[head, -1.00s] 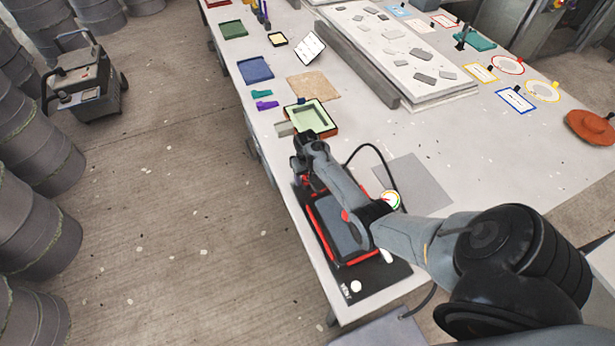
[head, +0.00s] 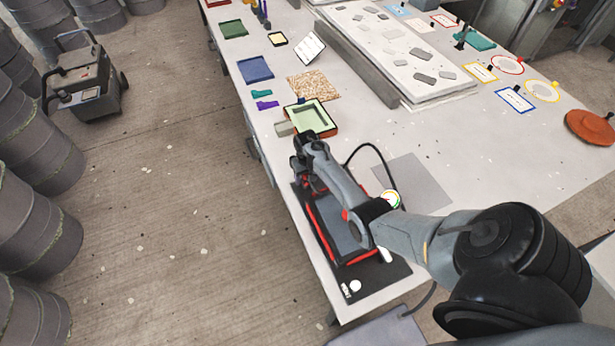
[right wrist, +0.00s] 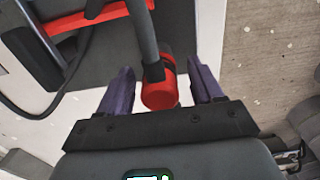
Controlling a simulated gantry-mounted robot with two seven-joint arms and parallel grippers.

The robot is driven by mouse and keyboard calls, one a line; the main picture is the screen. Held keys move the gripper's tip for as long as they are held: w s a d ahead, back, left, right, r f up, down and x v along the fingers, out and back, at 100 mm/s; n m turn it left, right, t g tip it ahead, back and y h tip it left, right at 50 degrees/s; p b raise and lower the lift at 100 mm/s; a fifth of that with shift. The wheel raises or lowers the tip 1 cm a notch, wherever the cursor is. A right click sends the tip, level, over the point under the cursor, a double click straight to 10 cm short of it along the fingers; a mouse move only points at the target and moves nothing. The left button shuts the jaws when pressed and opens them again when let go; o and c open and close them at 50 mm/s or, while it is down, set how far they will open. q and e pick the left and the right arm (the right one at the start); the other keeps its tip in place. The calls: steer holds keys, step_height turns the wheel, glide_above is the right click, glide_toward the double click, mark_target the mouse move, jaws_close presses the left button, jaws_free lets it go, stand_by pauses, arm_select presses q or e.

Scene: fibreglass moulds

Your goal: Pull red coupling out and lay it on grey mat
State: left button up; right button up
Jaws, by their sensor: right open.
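The red coupling (right wrist: 160,93) shows in the right wrist view as a short red cylinder with a dark band, at the end of a dark tube. My right gripper (right wrist: 160,75) is open, with one purple-grey finger on each side of the coupling. Gaps show between the fingers and the coupling. In the head view my right gripper (head: 309,182) is over the far end of a black and red device, and my arm hides the coupling. The grey mat (head: 418,178) lies flat and bare to the right of the device. My left gripper is not in view.
The red-framed device (head: 335,225) stands on a black mat (head: 375,285) near the table's front edge. A black hose curves beside a round gauge (head: 390,199), between my arm and the grey mat. A green mould (head: 312,116) sits just beyond my wrist. The table right of the grey mat is clear.

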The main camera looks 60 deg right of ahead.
steer(key=shift+c, duration=0.5)
jaws_close()
steer(key=shift+r, duration=0.2)
steer(key=shift+r+p, duration=0.15)
steer(key=shift+p, duration=0.2)
steer(key=shift+r+p, duration=1.4)
steer(key=shift+p, duration=0.1)
steer(key=shift+r+p, duration=1.25)
steer(key=shift+p, duration=0.1)
